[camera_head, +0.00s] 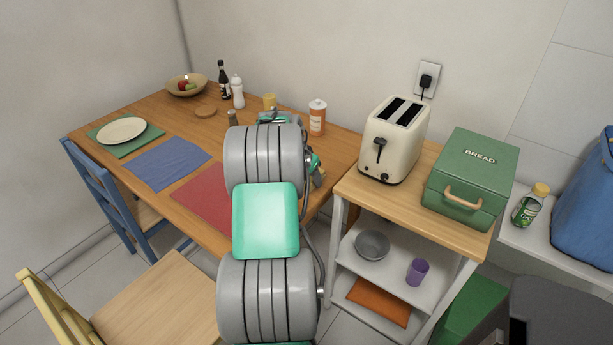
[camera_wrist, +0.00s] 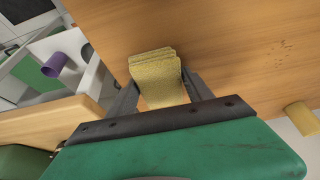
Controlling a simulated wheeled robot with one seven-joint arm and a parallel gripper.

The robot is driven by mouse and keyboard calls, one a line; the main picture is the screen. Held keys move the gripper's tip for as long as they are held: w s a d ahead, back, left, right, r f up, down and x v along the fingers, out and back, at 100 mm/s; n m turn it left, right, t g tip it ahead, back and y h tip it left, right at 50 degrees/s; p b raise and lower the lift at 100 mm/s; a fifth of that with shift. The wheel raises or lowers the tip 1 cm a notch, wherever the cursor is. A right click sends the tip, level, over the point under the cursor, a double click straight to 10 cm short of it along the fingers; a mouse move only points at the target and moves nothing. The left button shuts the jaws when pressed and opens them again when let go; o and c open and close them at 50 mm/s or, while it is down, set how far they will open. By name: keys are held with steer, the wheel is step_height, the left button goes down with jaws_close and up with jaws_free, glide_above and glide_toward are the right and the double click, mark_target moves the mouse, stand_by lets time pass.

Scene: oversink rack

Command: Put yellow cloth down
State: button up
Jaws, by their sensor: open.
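The yellow cloth (camera_wrist: 155,72) shows in the wrist view as a folded, layered strip against the wooden table top (camera_wrist: 225,50), close to the table's edge. My gripper (camera_wrist: 162,84) is open, with one finger on each side of the cloth. The cloth's lower part hangs or extends down between the fingers toward the palm. I cannot tell whether the fingers touch it.
A red placemat (camera_head: 207,195), blue placemat (camera_head: 168,164) and white plate (camera_head: 121,130) lie on the table's left. An orange-labelled bottle (camera_head: 317,118) stands behind my arm. The shelf unit with toaster (camera_head: 394,140) and green bread box (camera_head: 470,178) is close on the right.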

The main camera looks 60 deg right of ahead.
steer(key=shift+s+a+f, duration=0.3)
steer(key=shift+s+f, duration=0.15)
steer(key=shift+f, duration=0.25)
steer(key=shift+r+p, duration=0.3)
steer(key=shift+p, duration=0.05)
steer(key=v, duration=0.7)
steer(key=shift+w+d+r, duration=0.1)
steer(key=shift+r, duration=0.6)
steer(key=w+a+r+n+t+y, duration=0.15)
steer(key=w+a+n, duration=0.35)
steer(key=a, duration=0.7)
steer(key=w+a+r+n+t, duration=0.15)
steer(key=w+a+n, duration=0.25)
steer(key=w+a, duration=0.65)
steer(key=s+a+n+y, duration=0.1)
steer(key=s+a+n, duration=0.2)
steer(key=a, duration=0.7)
steer(key=s+a+f+n+y, duration=0.1)
steer(key=s+a+n, duration=0.3)
steer(key=a, duration=0.6)
steer(key=s+a+f+n+y, duration=0.1)
steer(key=s+a+n, duration=0.3)
steer(key=a, duration=0.6)
steer(key=shift+s+a+f, duration=0.2)
steer(key=shift+s+a, duration=0.1)
steer(key=shift+s, duration=0.05)
